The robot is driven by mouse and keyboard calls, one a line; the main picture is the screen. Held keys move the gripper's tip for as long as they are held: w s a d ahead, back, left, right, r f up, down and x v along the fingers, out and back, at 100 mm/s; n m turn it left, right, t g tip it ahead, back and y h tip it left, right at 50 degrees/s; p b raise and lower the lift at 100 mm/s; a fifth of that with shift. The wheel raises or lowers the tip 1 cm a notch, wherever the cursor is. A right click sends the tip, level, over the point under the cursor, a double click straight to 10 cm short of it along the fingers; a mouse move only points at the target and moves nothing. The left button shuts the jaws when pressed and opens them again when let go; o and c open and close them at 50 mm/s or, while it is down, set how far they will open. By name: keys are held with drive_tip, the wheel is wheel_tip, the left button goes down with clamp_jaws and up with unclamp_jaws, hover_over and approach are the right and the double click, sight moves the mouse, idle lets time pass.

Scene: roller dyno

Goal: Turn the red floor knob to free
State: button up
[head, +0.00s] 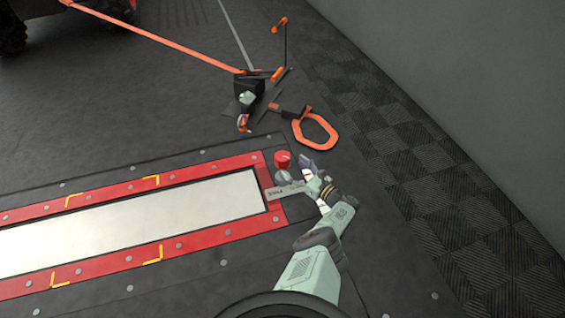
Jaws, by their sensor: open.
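The red floor knob (283,160) stands at the right end of the red-framed roller bed, next to a small label plate (285,190) with print too small to read in full. My gripper (299,172) is just right of and below the knob, low near the floor. Its fingers look open and empty, with the knob beside them. I cannot tell whether a finger touches the knob. The arm hides part of the floor right of the plate.
The red frame (172,175) with a pale roller surface lies at left. Behind the knob are an orange ring handle (316,131), a black winch-like box (249,85) and an orange strap (165,38). A grey wall (460,80) rises at right. Dark floor is clear at the front right.

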sight(288, 163)
drive_tip(key=b+x, duration=0.2)
drive_tip(key=x, duration=0.4)
drive_tip(key=shift+w+a+b, duration=0.3)
drive_tip(key=shift+c, duration=0.5)
drive_tip(key=c, duration=1.1)
